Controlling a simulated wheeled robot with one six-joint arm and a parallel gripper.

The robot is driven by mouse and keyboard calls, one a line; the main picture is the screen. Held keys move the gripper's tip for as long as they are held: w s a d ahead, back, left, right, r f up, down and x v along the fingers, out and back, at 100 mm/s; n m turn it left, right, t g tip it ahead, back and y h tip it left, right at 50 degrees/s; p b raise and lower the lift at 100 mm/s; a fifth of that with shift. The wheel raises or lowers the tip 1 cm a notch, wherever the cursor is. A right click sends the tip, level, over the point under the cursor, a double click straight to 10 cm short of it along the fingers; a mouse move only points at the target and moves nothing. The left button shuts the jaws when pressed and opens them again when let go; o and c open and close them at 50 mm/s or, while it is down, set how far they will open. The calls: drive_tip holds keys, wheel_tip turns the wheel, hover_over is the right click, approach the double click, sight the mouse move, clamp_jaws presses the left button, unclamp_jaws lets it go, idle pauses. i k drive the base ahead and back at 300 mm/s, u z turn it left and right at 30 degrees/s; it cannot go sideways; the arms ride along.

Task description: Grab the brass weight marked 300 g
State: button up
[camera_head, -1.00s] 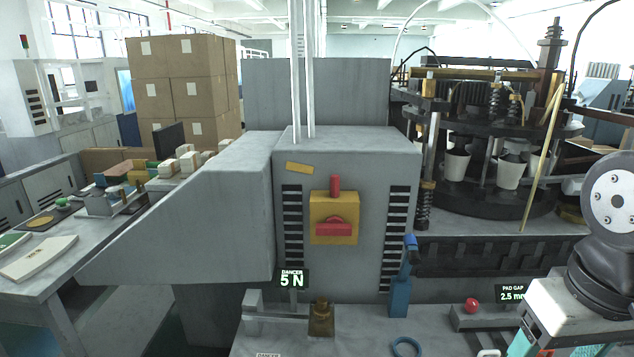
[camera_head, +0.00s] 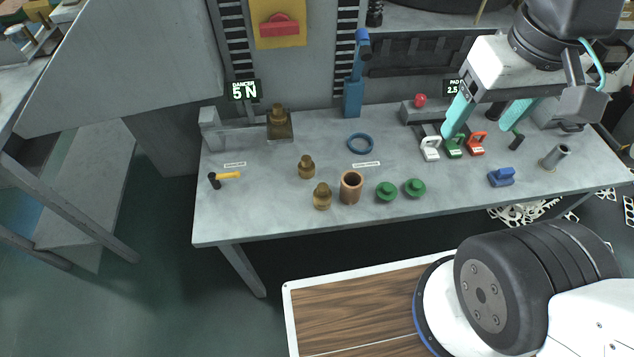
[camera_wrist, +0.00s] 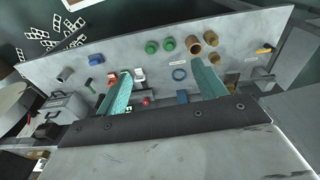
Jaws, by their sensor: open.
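Two small brass weights, one behind (camera_head: 306,168) and one nearer the front edge (camera_head: 322,197), stand upright on the grey table left of centre. A larger, darker brass weight (camera_head: 280,124) stands further back by the dancer fixture. I cannot read a 300 g mark on any of them. In the wrist view the small weights show at upper right, the rear one (camera_wrist: 214,59) and the front one (camera_wrist: 210,39). My gripper (camera_head: 477,129) is open and empty above the right half of the table, well right of the weights; its teal fingers also show in the wrist view (camera_wrist: 162,70).
A brown hollow cylinder (camera_head: 351,188) stands close right of the front weight, then two green knobs (camera_head: 386,191). A yellow-handled hammer (camera_head: 224,177) lies at left. A blue ring (camera_head: 360,143), a blue post (camera_head: 353,95) and several coloured clamp-like pieces (camera_head: 453,147) are further back or right.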

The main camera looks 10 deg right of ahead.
sight(322, 195)
drive_tip(key=u, duration=1.95)
drive_tip(key=k, duration=1.2)
drive_tip(key=z, duration=1.35)
drive_tip(key=i, duration=0.5)
